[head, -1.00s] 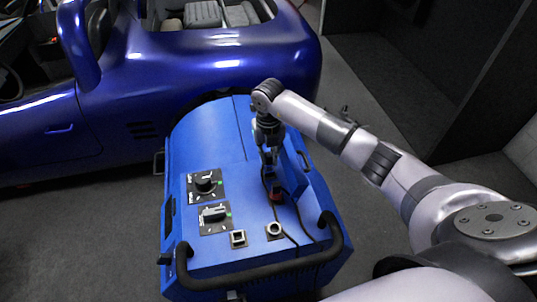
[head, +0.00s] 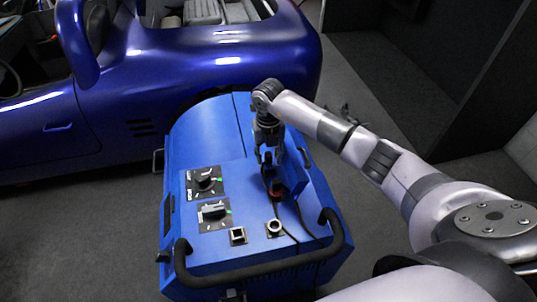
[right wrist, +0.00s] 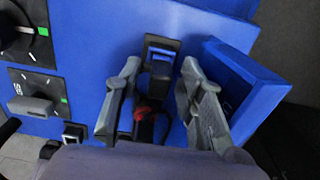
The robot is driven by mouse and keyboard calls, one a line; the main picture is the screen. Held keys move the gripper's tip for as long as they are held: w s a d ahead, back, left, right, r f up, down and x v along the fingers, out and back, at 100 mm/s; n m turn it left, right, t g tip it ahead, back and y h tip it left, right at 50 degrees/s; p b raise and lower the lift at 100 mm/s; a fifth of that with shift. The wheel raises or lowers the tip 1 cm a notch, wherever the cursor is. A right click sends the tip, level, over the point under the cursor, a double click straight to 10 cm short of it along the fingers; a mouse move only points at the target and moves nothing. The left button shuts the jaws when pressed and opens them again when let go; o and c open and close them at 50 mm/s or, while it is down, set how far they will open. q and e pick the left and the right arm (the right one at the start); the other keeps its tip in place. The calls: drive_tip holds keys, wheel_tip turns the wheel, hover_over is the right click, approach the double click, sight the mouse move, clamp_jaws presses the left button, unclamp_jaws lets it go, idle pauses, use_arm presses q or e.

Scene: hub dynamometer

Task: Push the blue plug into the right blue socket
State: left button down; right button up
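My right gripper (head: 273,165) points down over the right side of the blue machine. In the right wrist view the gripper (right wrist: 158,85) is open, its two grey fingers apart. A black and blue piece (right wrist: 160,55), perhaps the blue plug, shows just beyond and between the fingers; it is not gripped. A red plug (head: 277,191) with a black cable stands close below the gripper, and also shows between the fingers in the wrist view (right wrist: 143,112). My left gripper is out of view.
The blue machine (head: 225,130) has two black knobs (head: 205,184) on its left and a black handle bar (head: 265,272) along the front. A raised blue box (right wrist: 240,90) stands right of the fingers. A blue car (head: 190,75) is behind.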

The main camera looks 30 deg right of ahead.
drive_tip(key=shift+r, duration=0.1)
wheel_tip(320, 180, up, 10)
drive_tip(key=p, duration=0.8)
drive_tip(key=shift+r, duration=0.1)
drive_tip(key=s+a+f+m+p, duration=0.1)
drive_tip(key=s+a+m+p, duration=0.7)
drive_tip(key=s+a+m, duration=0.8)
drive_tip(key=shift+a+m, duration=0.8)
drive_tip(key=shift+m, duration=0.3)
